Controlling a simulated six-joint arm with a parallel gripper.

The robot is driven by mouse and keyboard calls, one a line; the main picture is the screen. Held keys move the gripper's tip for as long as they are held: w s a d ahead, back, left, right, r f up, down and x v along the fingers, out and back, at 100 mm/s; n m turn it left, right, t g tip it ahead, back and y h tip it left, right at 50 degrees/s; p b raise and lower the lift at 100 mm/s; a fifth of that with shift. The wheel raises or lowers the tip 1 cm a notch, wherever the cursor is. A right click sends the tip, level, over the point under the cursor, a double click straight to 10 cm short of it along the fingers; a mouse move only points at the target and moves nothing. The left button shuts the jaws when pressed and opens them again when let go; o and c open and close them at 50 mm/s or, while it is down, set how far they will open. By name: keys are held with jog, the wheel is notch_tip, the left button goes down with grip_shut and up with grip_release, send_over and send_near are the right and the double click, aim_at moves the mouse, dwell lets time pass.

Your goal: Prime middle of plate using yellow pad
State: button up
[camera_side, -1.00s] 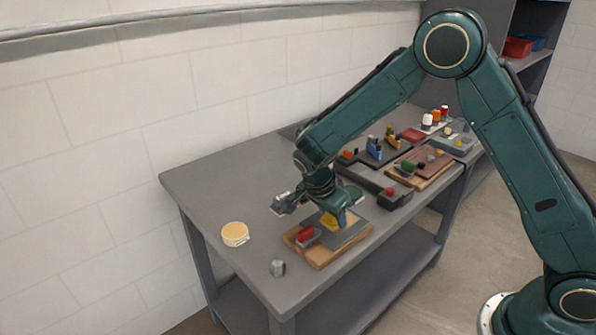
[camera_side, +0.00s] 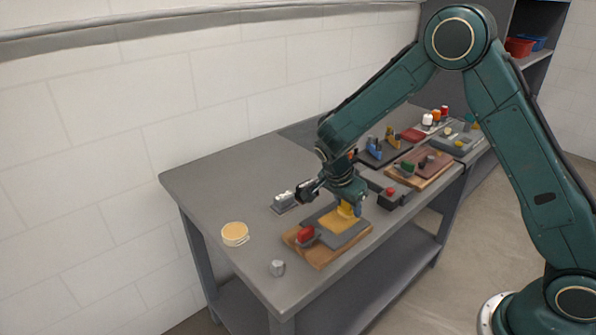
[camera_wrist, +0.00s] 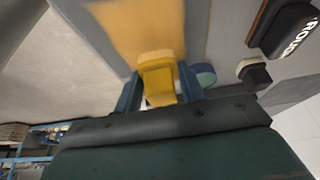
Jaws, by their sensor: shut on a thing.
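The grey plate (camera_side: 358,231) lies on a wooden board (camera_side: 322,257) near the table's front. A yellow patch (camera_side: 335,223) covers part of its middle; the patch also shows in the wrist view (camera_wrist: 140,25). My gripper (camera_side: 351,209) is shut on the yellow pad (camera_side: 345,211), above the plate's far edge. In the wrist view the yellow pad (camera_wrist: 158,82) sits between my blue fingers (camera_wrist: 160,88), beside the patch. I cannot tell whether the pad touches the plate.
A red-topped block (camera_side: 305,235) stands on the board's left end. A round yellow-topped tin (camera_side: 235,234) and a small grey piece (camera_side: 277,268) are on the table. A black block marked "ROUGH" (camera_wrist: 283,28) is at the right in the wrist view.

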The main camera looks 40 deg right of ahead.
aim_at(334, 227)
jog(key=shift+d, duration=0.5)
jog(key=shift+s, duration=0.35)
jog(key=shift+s+a, duration=0.1)
jog(key=shift+a, duration=4.05)
jog(key=shift+d, duration=4.1)
jog(key=shift+r, duration=4.05)
